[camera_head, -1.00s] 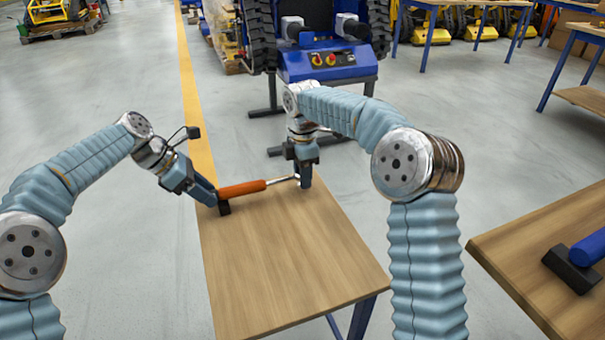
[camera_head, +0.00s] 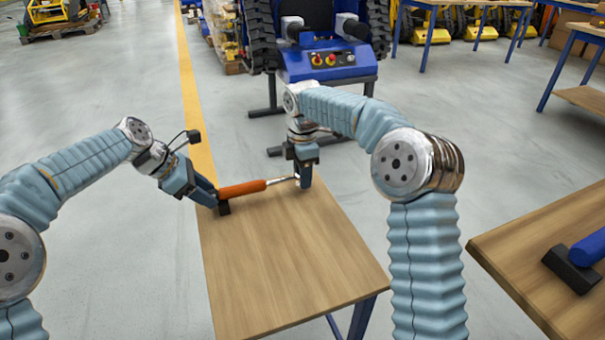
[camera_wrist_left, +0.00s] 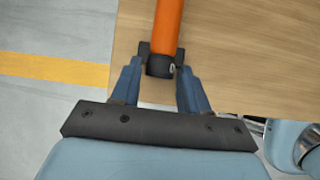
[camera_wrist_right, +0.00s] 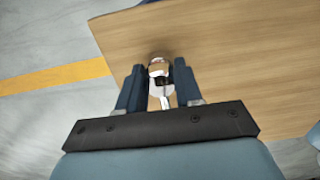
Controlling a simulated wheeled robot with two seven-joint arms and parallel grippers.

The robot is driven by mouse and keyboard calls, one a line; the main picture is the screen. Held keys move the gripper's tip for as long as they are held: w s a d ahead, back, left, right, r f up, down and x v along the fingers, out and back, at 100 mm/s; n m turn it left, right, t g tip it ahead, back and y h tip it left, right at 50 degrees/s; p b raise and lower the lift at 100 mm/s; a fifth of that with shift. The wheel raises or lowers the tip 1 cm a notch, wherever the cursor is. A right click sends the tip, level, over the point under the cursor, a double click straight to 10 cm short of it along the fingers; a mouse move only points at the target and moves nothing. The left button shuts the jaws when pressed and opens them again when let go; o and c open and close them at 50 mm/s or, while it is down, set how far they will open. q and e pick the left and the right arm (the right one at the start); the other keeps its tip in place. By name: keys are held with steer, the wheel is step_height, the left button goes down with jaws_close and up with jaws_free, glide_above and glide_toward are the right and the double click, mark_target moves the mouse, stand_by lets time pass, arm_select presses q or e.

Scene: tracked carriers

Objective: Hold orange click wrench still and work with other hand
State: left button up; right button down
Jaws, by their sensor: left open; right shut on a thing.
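The click wrench has an orange handle (camera_head: 242,188) and a thin metal shaft (camera_head: 281,180). It lies along the far edge of a wooden table (camera_head: 290,260). My left gripper (camera_head: 213,197) is open at the left end of the handle; the left wrist view shows the handle (camera_wrist_left: 167,25) running in between its fingers to a dark end piece (camera_wrist_left: 160,64). My right gripper (camera_head: 304,180) points down and is shut on the wrench's metal end, which is mostly hidden in the head view. In the right wrist view the metal part (camera_wrist_right: 160,88) shows between its fingers.
The near part of the table is bare. Another wooden table (camera_head: 520,265) at the right holds a blue-handled black tool (camera_head: 575,265). Grey floor with a yellow line (camera_head: 193,100) lies to the left.

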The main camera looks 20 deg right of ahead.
arm_select(q)
steer(key=v, duration=0.5)
stand_by(0.4)
arm_select(e)
steer(key=c, duration=0.7)
jaws_free()
steer(key=shift+o, duration=0.2)
